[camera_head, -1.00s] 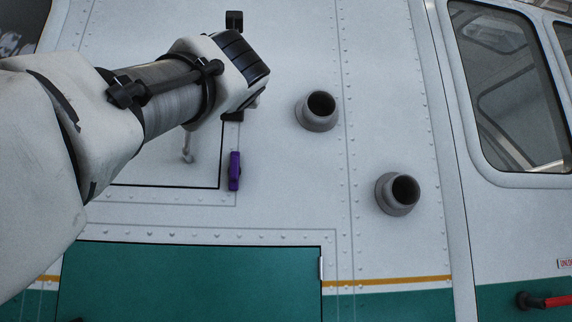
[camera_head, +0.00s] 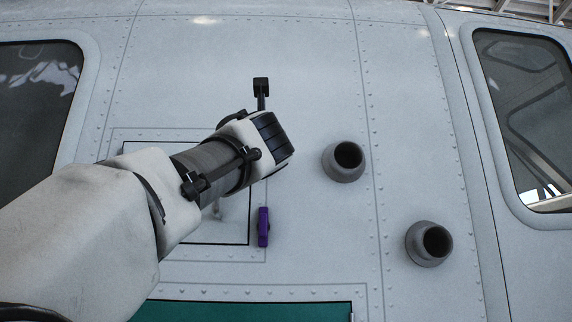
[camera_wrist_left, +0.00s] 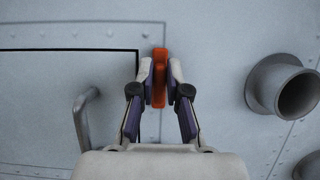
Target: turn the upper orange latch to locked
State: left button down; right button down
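The orange latch (camera_wrist_left: 160,75) shows in the left wrist view, upright beside the corner of a black-outlined panel. My left gripper (camera_wrist_left: 160,82) has one finger on each side of it, and both pads appear to press against it. In the head view my left gripper (camera_head: 271,142) hides the orange latch. A purple latch (camera_head: 263,227) stands upright lower on the same panel edge, below my gripper. My right gripper is not in view.
A grey handle (camera_wrist_left: 85,120) sits on the panel left of my gripper. Two grey round pipes (camera_head: 344,161) and (camera_head: 429,244) stick out to the right. A window (camera_head: 525,120) is at far right and a green door (camera_head: 250,312) is below.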

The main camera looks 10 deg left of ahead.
pick_arm(q)
jog(key=shift+w+n, duration=0.1)
jog(key=shift+n, duration=0.4)
jog(key=shift+a+n+g+y+p, duration=0.1)
jog(key=shift+n+g+y+p, duration=0.55)
jog(key=shift+n, duration=0.85)
jog(key=shift+a+n+g+y+p, duration=0.1)
jog(key=shift+n+g+y+p, duration=0.25)
jog(key=shift+n+y, duration=0.8)
jog(key=shift+a+n+g+y+p, duration=0.1)
jog(key=shift+n+g+y+p, duration=0.35)
jog(key=shift+n, duration=1.4)
